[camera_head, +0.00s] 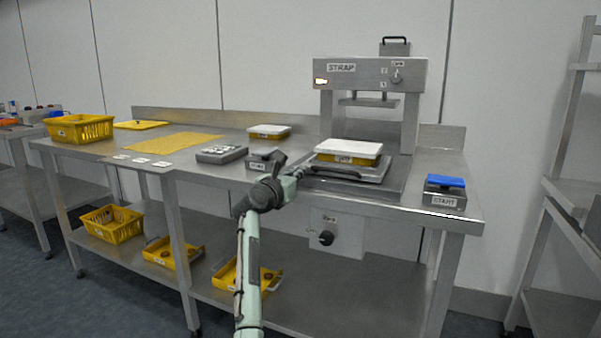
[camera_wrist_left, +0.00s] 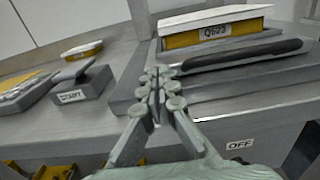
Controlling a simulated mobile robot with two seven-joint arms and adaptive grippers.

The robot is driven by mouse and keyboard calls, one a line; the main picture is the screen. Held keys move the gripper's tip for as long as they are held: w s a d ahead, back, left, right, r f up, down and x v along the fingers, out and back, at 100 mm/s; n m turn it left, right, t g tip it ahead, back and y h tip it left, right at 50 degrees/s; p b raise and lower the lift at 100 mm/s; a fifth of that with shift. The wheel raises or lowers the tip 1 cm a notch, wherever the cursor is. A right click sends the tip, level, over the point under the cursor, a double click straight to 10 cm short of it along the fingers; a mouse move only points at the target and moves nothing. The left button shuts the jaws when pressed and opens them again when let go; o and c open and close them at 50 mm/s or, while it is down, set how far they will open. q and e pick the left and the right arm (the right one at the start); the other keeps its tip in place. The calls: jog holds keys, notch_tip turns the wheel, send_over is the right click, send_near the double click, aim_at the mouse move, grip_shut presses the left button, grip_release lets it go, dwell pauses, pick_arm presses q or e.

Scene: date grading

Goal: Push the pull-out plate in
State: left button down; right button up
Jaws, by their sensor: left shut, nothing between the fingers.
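A yellow box with a white lid (camera_head: 348,149) sits on the plate, forward of the machine's press head. In the left wrist view the handle (camera_wrist_left: 243,56) and the labelled box (camera_wrist_left: 212,35) are just beyond the fingers. My left gripper (camera_head: 300,170) is shut and empty, at the left end of the handle; its fingertips (camera_wrist_left: 160,85) are close to it, but I cannot tell whether they touch.
Another labelled button box (camera_head: 264,160) stands left of the plate. A white-lidded yellow box (camera_head: 268,131) is behind it. A knob panel (camera_head: 335,237) hangs below the table's front edge.

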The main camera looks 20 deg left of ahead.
aim_at(307, 165)
pick_arm(q)
jog(key=shift+w, duration=0.5)
jog(key=shift+w, duration=2.35)
jog(key=shift+s+d, duration=0.1)
